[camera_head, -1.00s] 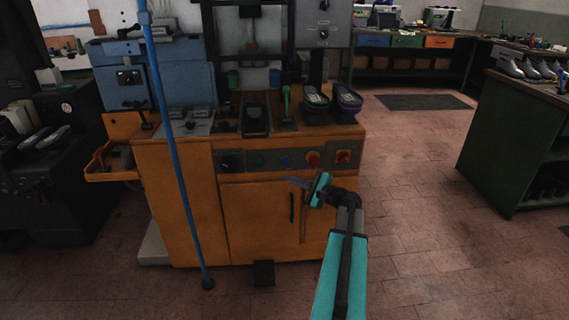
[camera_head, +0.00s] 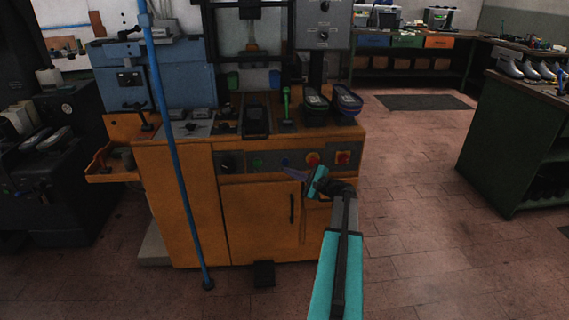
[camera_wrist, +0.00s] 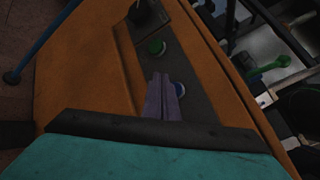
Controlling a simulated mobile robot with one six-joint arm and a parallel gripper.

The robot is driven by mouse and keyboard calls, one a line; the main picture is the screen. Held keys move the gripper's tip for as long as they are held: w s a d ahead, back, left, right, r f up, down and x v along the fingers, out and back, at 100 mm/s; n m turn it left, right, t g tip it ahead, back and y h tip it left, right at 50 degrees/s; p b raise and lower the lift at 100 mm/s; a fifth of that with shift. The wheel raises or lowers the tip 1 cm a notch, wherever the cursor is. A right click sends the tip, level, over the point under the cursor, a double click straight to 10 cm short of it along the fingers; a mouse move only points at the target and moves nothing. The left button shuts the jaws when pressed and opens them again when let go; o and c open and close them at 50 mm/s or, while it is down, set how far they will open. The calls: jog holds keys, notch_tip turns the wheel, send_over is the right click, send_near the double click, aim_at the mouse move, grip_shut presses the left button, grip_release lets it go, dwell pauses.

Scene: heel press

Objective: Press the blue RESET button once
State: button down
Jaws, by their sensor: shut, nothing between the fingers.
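The blue RESET button (camera_head: 285,162) sits on the dark control strip (camera_head: 240,164) across the front of the orange press cabinet. In the wrist view the blue button (camera_wrist: 179,89) shows just right of my fingertips and is partly covered by them. My gripper (camera_head: 287,170) is shut and empty, its purple-grey fingers pointing at the strip close below the blue button. In the wrist view the shut fingers (camera_wrist: 161,80) lie side by side. I cannot tell whether they touch the button.
A green button (camera_head: 257,163) and a black knob (camera_head: 228,163) are left of the blue one. A red button (camera_head: 312,159) and a red switch on yellow (camera_head: 343,157) are to its right. A blue pole (camera_head: 172,130) stands before the cabinet's left side.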

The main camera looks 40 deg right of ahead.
aim_at(282, 163)
jog(key=shift+w+d, duration=1)
jog(key=shift+w, duration=0.2)
jog(key=shift+w+d, duration=0.6)
jog(key=shift+w, duration=0.05)
dwell(2.7)
jog(key=shift+s+a, duration=0.1)
jog(key=shift+s+a+b, duration=0.35)
jog(key=shift+s+a, duration=0.15)
jog(key=shift+s, duration=0.1)
jog(key=shift+s+a, duration=0.1)
dwell(0.5)
jog(key=shift+s+a+b, duration=0.2)
jog(key=shift+s+a, duration=0.55)
jog(key=shift+s, duration=0.2)
jog(key=shift+s+a+b, duration=0.15)
jog(key=shift+s+a, duration=0.6)
jog(key=shift+s, duration=0.15)
